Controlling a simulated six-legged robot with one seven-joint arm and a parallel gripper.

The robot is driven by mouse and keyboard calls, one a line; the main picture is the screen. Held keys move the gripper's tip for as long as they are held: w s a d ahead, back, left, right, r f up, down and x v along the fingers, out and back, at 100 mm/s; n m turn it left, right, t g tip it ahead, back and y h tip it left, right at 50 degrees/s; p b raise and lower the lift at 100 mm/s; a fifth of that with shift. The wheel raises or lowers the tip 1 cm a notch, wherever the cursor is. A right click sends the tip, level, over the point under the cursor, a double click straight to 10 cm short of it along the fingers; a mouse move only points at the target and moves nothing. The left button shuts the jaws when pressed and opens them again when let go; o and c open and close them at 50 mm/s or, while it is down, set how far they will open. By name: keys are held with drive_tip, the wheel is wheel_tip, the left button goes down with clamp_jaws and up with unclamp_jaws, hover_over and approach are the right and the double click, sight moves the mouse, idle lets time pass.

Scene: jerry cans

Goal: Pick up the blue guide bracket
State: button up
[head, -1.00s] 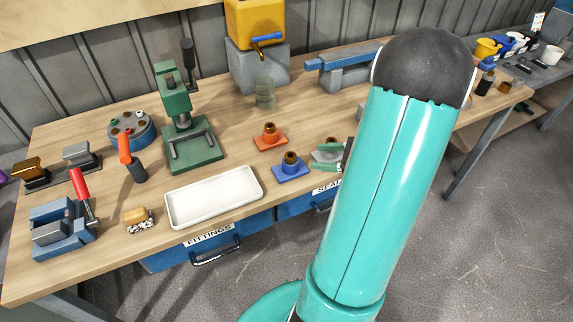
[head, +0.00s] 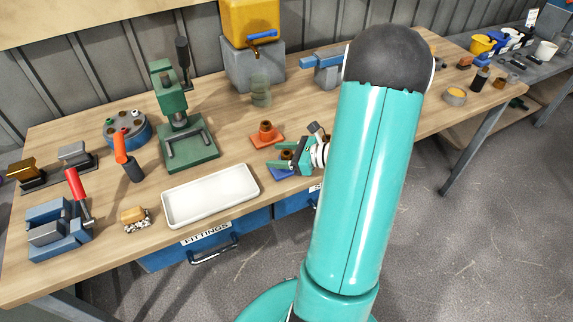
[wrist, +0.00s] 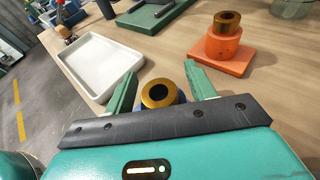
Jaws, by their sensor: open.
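The blue guide bracket (head: 281,174) is on the workbench, mostly hidden behind my gripper in the head view; a blue edge of its base shows. In the wrist view its brass-coloured ring top (wrist: 158,94) sits between my two green fingers, with a little blue below. My gripper (head: 287,158) is open around the bracket's upper part, one finger on each side, with visible gaps. It also shows in the wrist view (wrist: 162,82). I cannot tell whether either finger touches it.
An orange guide bracket (head: 266,135) stands just behind. A white tray (head: 211,196) lies to the left, and a green press (head: 188,143) stands beyond it. A translucent cylinder (head: 260,92) stands farther back. The bench's front edge and blue drawers are close by.

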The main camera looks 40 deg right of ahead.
drive_tip(key=shift+s, duration=0.1)
clamp_jaws()
drive_tip(key=shift+f, duration=0.1)
